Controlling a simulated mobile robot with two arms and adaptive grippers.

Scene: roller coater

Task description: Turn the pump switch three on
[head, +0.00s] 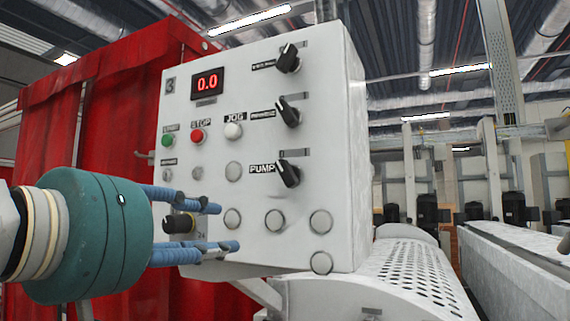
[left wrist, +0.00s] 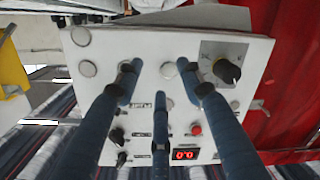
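The white control panel (head: 255,110) carries a "3" mark at its upper left. The pump switch (head: 288,173) is a black rotary switch right of the "PUMP" label, its handle tilted to the upper left. My left gripper (head: 227,227) is open and empty at the panel's lower left, below and left of the pump switch and apart from it. Its blue fingers overlap a black knob (head: 180,223). In the left wrist view the panel appears upside down, and my spread left gripper (left wrist: 158,78) faces it. There the pump switch seems hidden behind a finger. My right gripper is not visible.
Two similar black switches (head: 288,58) (head: 288,112) sit above the pump switch. Green, red and white buttons (head: 232,131) and a red display reading 0.0 (head: 207,82) are nearby. A perforated cover (head: 405,275) lies below right; a red curtain (head: 110,110) hangs behind.

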